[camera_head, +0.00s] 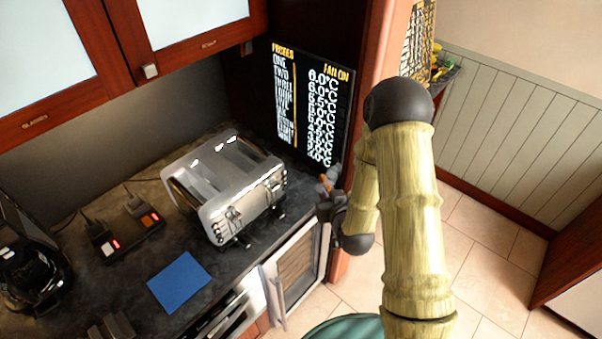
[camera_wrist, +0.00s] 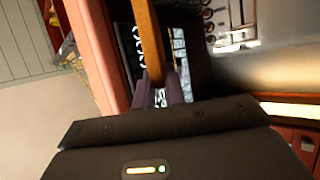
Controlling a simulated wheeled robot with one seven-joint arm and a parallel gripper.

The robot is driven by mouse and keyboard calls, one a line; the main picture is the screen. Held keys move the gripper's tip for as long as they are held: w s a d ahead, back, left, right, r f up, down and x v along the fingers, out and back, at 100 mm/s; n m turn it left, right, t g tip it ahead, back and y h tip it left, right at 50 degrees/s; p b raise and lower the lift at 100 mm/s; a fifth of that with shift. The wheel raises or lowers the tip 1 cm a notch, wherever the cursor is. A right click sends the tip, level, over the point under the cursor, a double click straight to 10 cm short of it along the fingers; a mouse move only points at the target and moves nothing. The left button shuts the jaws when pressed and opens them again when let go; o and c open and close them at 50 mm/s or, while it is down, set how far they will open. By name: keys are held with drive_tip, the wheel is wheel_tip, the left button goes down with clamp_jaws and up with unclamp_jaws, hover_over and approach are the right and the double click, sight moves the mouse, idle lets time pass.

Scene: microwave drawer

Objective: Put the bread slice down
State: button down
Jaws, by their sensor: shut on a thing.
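My gripper (camera_head: 329,190) is shut on the bread slice. In the wrist view the bread slice (camera_wrist: 148,42) is a brown slab seen edge-on, rising from between the purple-grey fingers (camera_wrist: 163,92). In the head view only a small orange-brown bit of the bread slice (camera_head: 325,182) shows. The gripper is just right of the silver toaster (camera_head: 215,205), near the right end of the dark counter (camera_head: 120,270) and in front of the black menu board. How high the slice is above the counter I cannot tell. The bread looks clear of the toaster.
A blue square (camera_head: 180,282) lies on the counter in front of the toaster. A black device with red lights (camera_head: 127,233) and a dark appliance (camera_head: 30,275) stand to the left. The menu board (camera_head: 310,105) stands behind. A glass-fronted door (camera_head: 297,268) is below the counter edge.

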drive_tip(key=d+f+m+h, duration=0.2)
drive_tip(key=d+f+h, duration=0.1)
drive_tip(key=d+f, duration=0.5)
drive_tip(key=shift+d+f+m, duration=0.3)
drive_tip(key=shift+d+m, duration=0.1)
drive_tip(key=shift+d, duration=0.25)
drive_tip(key=shift+w+a, duration=0.15)
wheel_tip(320, 180, down, 10)
drive_tip(key=b, duration=1)
drive_tip(key=shift+t, duration=0.3)
drive_tip(key=shift+r, duration=0.1)
